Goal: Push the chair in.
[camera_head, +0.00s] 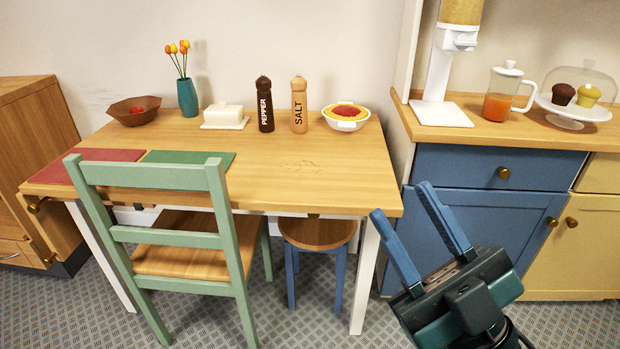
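A green wooden chair (224,225) with a tan seat (182,258) stands upright at the left front of the wooden table (310,175). Its backrest faces me and overlaps the table's front edge in view. Part of its seat reaches under the tabletop. My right gripper (407,230) is at the lower right, right of the table's front corner and well apart from the chair. Its two blue fingers are spread with nothing between them. My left gripper does not show.
A stool (318,233) with blue legs stands under the table, right of the chair. A blue cabinet (470,225) borders the table's right side; a wooden cabinet (38,130) is at the left. Shakers, a vase and bowls stand along the table's back. Patterned floor (290,325) is open in front.

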